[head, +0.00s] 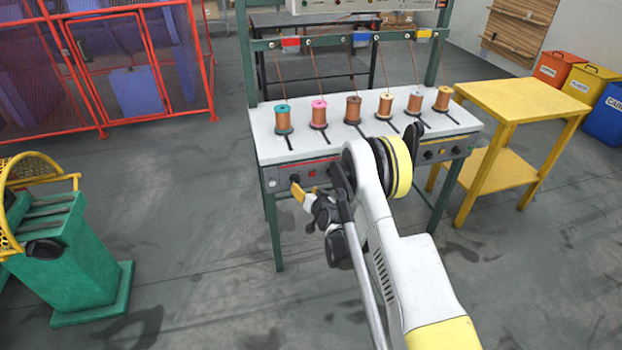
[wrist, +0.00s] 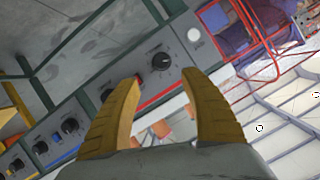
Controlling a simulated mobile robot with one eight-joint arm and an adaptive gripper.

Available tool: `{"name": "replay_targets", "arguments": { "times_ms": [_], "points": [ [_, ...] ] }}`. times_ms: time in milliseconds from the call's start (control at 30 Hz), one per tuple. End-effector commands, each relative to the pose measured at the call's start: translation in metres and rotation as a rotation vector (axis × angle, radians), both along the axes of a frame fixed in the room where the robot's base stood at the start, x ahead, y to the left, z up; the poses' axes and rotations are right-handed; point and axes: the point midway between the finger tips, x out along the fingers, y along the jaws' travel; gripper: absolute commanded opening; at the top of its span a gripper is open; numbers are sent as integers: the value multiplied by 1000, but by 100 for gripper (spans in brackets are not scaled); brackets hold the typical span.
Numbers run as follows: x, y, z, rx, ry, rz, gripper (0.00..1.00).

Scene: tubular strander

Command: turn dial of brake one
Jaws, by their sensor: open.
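A bench with a grey front panel (head: 330,170) carries a row of black dials. The leftmost dial (head: 295,178) is just beyond my gripper (head: 304,191). In the wrist view a black dial (wrist: 161,61) at the panel's end sits between and beyond the fingertips of my open gripper (wrist: 162,78). A gap shows between the fingers, and nothing is held. Printing above the dial is too small to read. A second dial (wrist: 106,95) is partly hidden by a finger. My arm hides the middle of the panel in the head view.
Several wire spools (head: 353,108) stand on the bench top. A yellow table (head: 520,100) stands at the right, and a green machine (head: 65,240) at the left. Red fencing (head: 130,60) is behind. The floor before the bench is open.

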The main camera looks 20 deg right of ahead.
Motion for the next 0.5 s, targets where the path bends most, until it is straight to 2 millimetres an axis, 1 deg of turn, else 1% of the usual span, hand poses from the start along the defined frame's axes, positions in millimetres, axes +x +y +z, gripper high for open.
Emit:
{"name": "replay_targets", "arguments": {
  "times_ms": [67, 167, 400, 500],
  "points": [
    [5, 3, -3, -11, -1, 9, 53],
    [18, 4, -10, -12, -1, 9, 53],
    [63, 9, -28, -12, -1, 8, 53],
    [79, 10, -34, -12, 0, 7, 53]
  ]
}}
